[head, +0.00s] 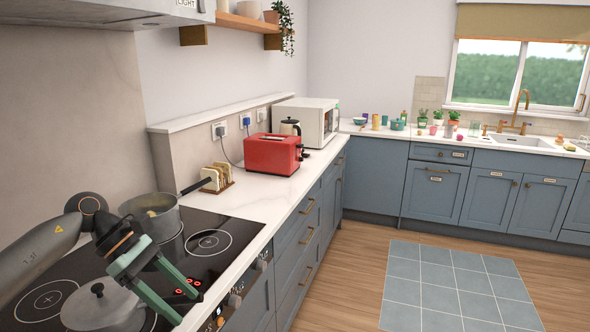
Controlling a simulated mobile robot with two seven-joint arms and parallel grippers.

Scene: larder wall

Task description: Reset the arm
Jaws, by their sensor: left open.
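My left gripper (166,284) is open over the front part of the black cooktop, with its green fingers apart and nothing visible between them. My left arm comes in from the left edge, above the cooktop (215,262). A lidded grey pot (100,306) sits just below and left of the gripper, partly hidden by it. A grey saucepan (155,217) with a dark handle stands behind the gripper on the cooktop, with something pale inside. My right gripper is not in view.
A toast rack with bread (217,178), a red toaster (272,154) and a white microwave (305,122) stand along the counter. Small items, potted plants and a sink (525,141) line the far counter. The floor around the blue mat (450,285) is clear.

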